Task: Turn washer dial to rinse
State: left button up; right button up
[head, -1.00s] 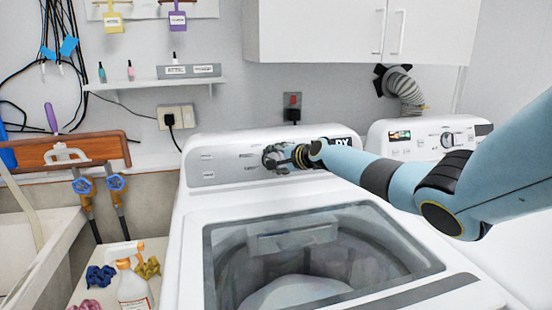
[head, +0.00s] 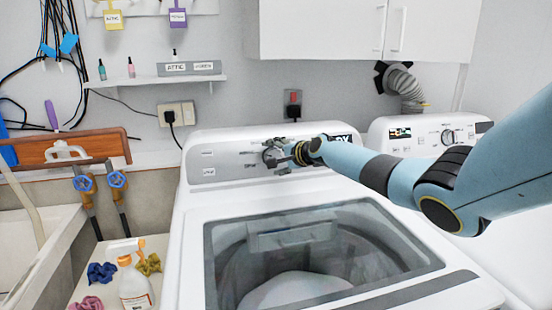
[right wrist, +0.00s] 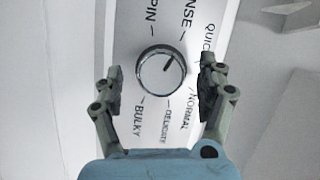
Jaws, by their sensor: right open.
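The washer (head: 190,215) stands in the middle of the head view, its dial (head: 270,156) on the rear control panel, partly hidden by my right gripper (head: 288,155). In the right wrist view the round chrome dial (right wrist: 161,71) sits between the two fingers of my right gripper (right wrist: 159,84). The fingers are spread, with a gap on both sides of the dial. The dial's dark pointer line aims up and right, roughly toward the tick by the cut-off label "NSE". "PIN", "QUIC", "NORMAL", "DELICATE" and "BULKY" surround it. My left gripper is not in view.
A second machine with its own knob (head: 448,137) stands at the right. A spray bottle (head: 135,287) and cloths stand at the washer's left. A shelf (head: 150,82) and outlets are on the wall behind. The space above the washer's glass lid (head: 320,250) is clear.

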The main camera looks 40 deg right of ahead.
jog(key=v, duration=1.2)
dwell(0.5)
